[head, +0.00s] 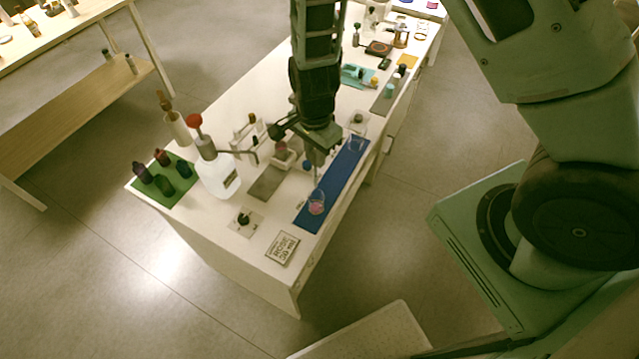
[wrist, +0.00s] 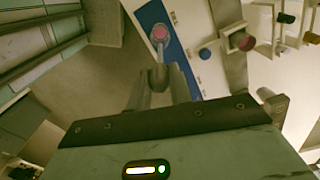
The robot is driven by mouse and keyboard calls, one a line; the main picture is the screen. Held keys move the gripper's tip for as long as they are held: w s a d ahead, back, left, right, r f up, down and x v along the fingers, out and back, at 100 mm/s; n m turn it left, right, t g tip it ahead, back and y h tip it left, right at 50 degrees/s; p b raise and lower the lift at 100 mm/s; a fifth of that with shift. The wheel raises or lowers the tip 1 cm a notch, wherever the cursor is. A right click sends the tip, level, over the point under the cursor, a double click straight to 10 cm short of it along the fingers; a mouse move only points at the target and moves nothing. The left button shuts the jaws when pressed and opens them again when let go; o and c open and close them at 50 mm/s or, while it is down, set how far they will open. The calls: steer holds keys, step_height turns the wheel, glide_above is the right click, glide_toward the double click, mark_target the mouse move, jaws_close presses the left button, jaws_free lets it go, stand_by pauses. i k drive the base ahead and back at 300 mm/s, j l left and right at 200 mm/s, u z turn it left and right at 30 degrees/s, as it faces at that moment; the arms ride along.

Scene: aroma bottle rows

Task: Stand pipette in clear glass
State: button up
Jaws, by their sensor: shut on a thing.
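My gripper (head: 317,158) is above the blue mat on the white table, pointing down, and is shut on the pipette. In the head view the pipette (head: 315,173) is a thin, pale piece below the fingers, mostly hidden by them. In the wrist view it shows as a small grey shape (wrist: 157,76) between the fingertips. A clear glass with pink inside (head: 316,203) stands on the near part of the mat, just below the pipette in the picture; it also shows in the wrist view (wrist: 159,35), beyond the fingertips. Another clear glass (head: 357,143) stands farther back.
The blue mat (head: 341,180) runs along the table's right edge. A label card (head: 282,247) lies at the near end.

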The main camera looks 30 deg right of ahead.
mark_target(361, 142)
steer(key=k+l, duration=0.2)
steer(key=i+l, duration=0.35)
steer(key=l, duration=0.15)
steer(key=i+l, duration=0.4)
steer(key=l, duration=0.1)
